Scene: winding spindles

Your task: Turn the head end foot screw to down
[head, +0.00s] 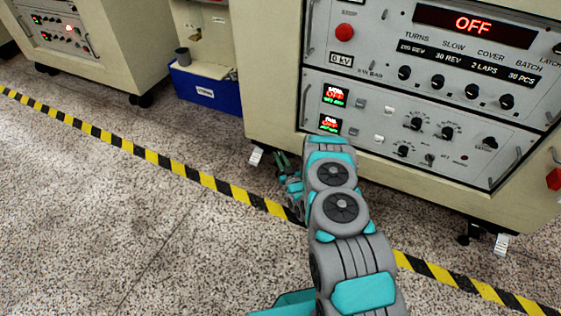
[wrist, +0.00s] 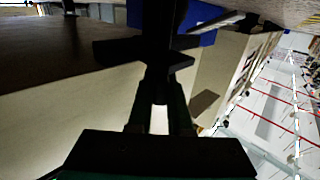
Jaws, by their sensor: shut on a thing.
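My gripper (head: 284,166) is low at the floor, under the lower left corner of the cream winding machine (head: 271,90), next to a white tag (head: 256,155). In the wrist view my gripper's dark fingers (wrist: 160,98) reach up the middle and are shut on a dark foot screw (wrist: 158,50) below the machine. The screw is in deep shadow, so its thread and exact setting cannot be told. In the head view it is hardly distinguishable from my fingers. Another foot (head: 465,238) with a white tag (head: 502,244) shows under the machine's right side.
A blue bin (head: 207,90) stands on the floor left of the machine, close to my gripper in the wrist view. A second machine (head: 90,45) stands farther left. Yellow-black tape (head: 150,155) crosses the open speckled floor. The control panel (head: 430,95) hangs above my arm.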

